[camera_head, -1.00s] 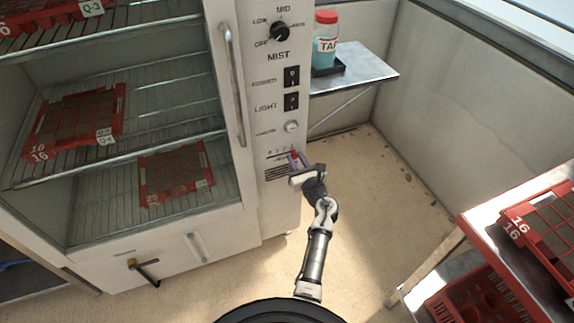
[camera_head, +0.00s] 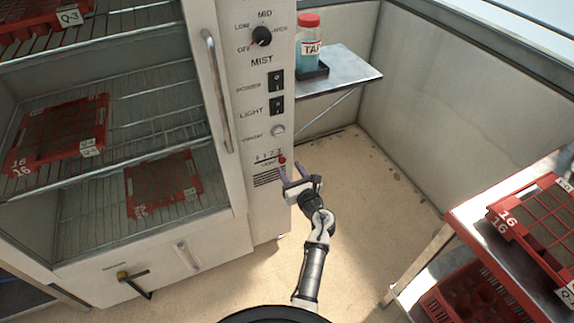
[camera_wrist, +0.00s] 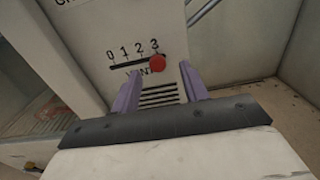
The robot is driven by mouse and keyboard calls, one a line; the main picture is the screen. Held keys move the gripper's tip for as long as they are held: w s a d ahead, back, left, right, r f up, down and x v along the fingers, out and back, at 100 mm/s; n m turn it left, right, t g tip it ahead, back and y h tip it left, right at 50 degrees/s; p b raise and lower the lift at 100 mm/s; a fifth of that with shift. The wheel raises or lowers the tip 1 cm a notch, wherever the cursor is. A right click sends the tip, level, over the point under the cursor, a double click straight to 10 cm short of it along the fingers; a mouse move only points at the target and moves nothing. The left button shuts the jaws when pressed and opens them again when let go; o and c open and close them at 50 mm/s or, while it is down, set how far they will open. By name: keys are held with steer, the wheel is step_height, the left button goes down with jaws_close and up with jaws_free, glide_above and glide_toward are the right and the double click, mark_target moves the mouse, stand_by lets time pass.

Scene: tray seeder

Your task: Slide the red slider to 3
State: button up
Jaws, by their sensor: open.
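The red slider (camera_wrist: 157,63) is a round knob at the right end of its slot on the cabinet's control panel. In the wrist view it sits just under the printed 3 of the 0 to 3 scale (camera_wrist: 133,49), above the vent label. It also shows in the head view (camera_head: 282,160). My gripper (camera_wrist: 158,92) is open and empty, with its two purple fingers spread in front of the vent slits. Its fingers are below the slider in the picture, apart from it as far as I can see. My gripper also shows in the head view (camera_head: 294,174).
The cabinet's long door handle (camera_head: 216,90) is left of the panel. The panel carries a mist knob (camera_head: 262,36) and switches. A shelf (camera_head: 345,72) with a bottle (camera_head: 309,45) is at right. A rack with red trays (camera_head: 540,225) stands at lower right. Floor between is clear.

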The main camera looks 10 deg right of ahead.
steer(key=b+v, duration=0.1)
steer(key=v, duration=0.9)
steer(key=shift+s, duration=0.1)
